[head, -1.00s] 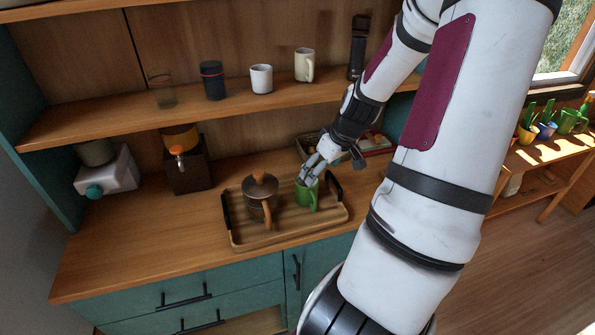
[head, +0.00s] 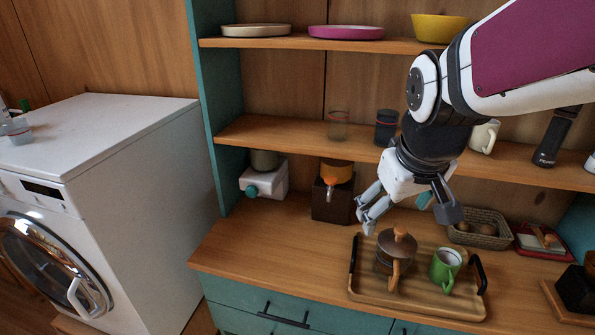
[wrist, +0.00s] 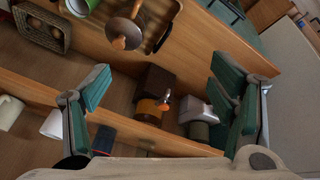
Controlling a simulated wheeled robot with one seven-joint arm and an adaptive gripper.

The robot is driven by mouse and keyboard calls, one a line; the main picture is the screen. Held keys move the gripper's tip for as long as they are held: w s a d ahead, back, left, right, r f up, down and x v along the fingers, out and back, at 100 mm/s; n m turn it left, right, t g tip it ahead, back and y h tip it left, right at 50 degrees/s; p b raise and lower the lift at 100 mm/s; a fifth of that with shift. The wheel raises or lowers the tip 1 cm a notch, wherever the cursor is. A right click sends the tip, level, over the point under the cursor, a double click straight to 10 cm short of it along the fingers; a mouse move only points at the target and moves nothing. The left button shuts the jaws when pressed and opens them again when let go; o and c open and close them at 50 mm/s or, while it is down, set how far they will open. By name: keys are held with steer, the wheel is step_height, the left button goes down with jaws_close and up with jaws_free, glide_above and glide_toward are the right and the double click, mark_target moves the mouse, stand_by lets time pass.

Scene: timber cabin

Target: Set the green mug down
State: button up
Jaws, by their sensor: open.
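The green mug (head: 444,270) stands upright on the wooden tray (head: 400,296), to the right of a dark pot (head: 384,262) with a brown lid. In the wrist view the green mug (wrist: 78,5) is cut off by the top edge, beside the pot's lid (wrist: 125,34). My gripper (head: 405,212) is open and empty, above and behind the tray, apart from the mug. In the wrist view its fingers (wrist: 160,80) are spread wide with nothing between them.
An orange-and-brown dispenser (head: 333,192) and a white appliance (head: 265,180) stand at the back of the counter. A basket (head: 481,230) is behind the tray. The shelf above holds cups (head: 386,127). The counter (head: 265,240) left of the tray is clear.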

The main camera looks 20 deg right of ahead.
steer(key=s+a+r+t+y, duration=0.1)
steer(key=s+a+r+y, duration=0.1)
steer(key=s+a+r, duration=0.2)
steer(key=s+a, duration=0.3)
steer(key=a, duration=0.1)
steer(key=shift+s+r, duration=0.25)
steer(key=shift+s, duration=0.05)
stand_by(0.7)
